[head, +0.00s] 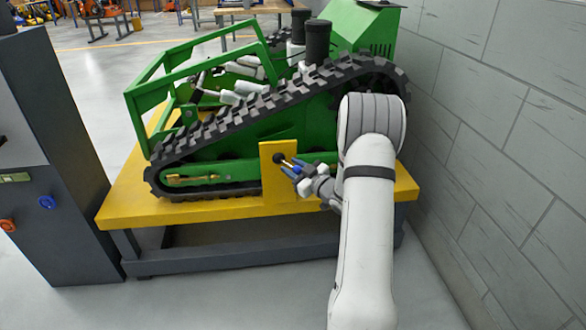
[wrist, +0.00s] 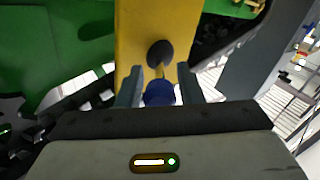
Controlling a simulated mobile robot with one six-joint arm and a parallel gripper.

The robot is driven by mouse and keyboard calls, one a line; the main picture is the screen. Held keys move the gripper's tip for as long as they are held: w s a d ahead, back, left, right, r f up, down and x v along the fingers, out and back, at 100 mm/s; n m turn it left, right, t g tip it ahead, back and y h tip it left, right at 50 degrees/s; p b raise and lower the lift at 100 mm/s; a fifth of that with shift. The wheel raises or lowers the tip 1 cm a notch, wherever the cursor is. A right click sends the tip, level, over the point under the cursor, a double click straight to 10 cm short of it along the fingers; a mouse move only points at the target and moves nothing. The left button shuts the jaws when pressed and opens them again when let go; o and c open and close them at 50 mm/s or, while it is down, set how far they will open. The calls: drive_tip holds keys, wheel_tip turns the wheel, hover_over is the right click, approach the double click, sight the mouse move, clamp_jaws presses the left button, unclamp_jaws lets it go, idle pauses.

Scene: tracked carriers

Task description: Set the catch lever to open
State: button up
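The catch lever is a short brass-coloured rod with a blue knob (head: 297,170), on a black pivot (head: 278,158) fixed to an upright yellow plate (head: 273,184) at the carrier's side. In the head view the rod slopes down to the right from the pivot. In the wrist view the blue knob (wrist: 159,94) sits between my fingers, with the black pivot (wrist: 160,53) just beyond. My gripper (head: 305,174) is open around the knob (wrist: 160,84), with a thin gap seeming to show on each side.
The green tracked carrier (head: 240,120) stands on a yellow-topped bench (head: 135,208). A grey block wall (head: 500,120) is close on the right. A dark cabinet (head: 60,160) with coloured knobs stands at left. Open floor lies behind.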

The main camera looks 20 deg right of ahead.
clamp_jaws()
